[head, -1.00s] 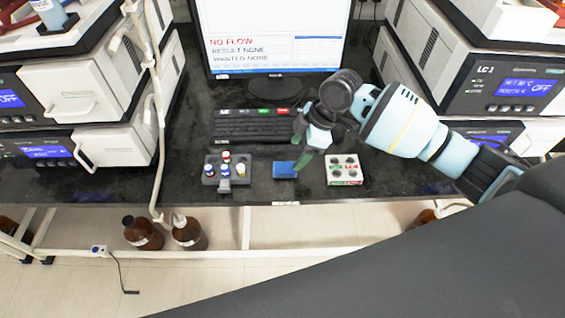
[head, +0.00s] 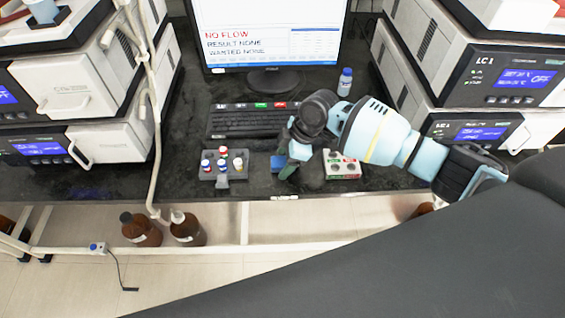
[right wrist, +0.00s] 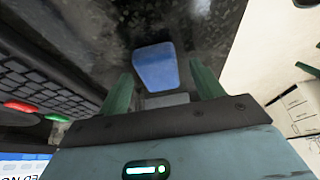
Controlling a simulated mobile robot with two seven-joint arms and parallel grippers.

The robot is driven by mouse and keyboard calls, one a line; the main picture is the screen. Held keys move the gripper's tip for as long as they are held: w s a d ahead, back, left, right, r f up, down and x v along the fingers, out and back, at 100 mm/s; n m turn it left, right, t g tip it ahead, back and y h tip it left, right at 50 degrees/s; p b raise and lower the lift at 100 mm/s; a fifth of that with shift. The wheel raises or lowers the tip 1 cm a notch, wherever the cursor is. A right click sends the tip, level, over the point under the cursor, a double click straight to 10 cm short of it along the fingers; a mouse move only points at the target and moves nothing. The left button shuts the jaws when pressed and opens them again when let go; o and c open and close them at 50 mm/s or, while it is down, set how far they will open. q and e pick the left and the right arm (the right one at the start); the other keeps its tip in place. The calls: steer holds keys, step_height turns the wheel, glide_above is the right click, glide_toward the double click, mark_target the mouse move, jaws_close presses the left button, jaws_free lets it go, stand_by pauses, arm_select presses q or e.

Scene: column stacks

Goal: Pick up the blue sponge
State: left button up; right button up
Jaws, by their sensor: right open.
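The blue sponge (head: 278,161) lies on the dark bench between the grey vial rack and the white box; my right gripper partly covers it in the head view. In the right wrist view the sponge (right wrist: 155,67) lies ahead of and between the two green fingertips. My right gripper (head: 287,172) is open and empty, close to the sponge's right side in the head view. It also shows in the right wrist view (right wrist: 160,80). I see no contact with the sponge. My left gripper is not in view.
A grey rack (head: 222,181) with several capped vials stands left of the sponge. A white box with holes (head: 343,171) stands right of it. A keyboard (head: 245,122) and monitor (head: 270,40) are behind. A blue-capped bottle (head: 345,82) stands behind my right arm.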

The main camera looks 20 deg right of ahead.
mark_target(278, 162)
steer(key=shift+c, duration=0.5)
steer(key=c, duration=1)
steer(key=shift+r, duration=0.2)
steer(key=shift+c, duration=0.2)
steer(key=shift+r, duration=0.25)
step_height(278, 162, up, 3)
steer(key=shift+s, duration=0.15)
steer(key=s+d+r+p, duration=0.1)
steer(key=s+d, duration=0.3)
steer(key=s, duration=1.1)
steer(key=shift+d+r, duration=0.1)
steer(key=shift+r, duration=0.05)
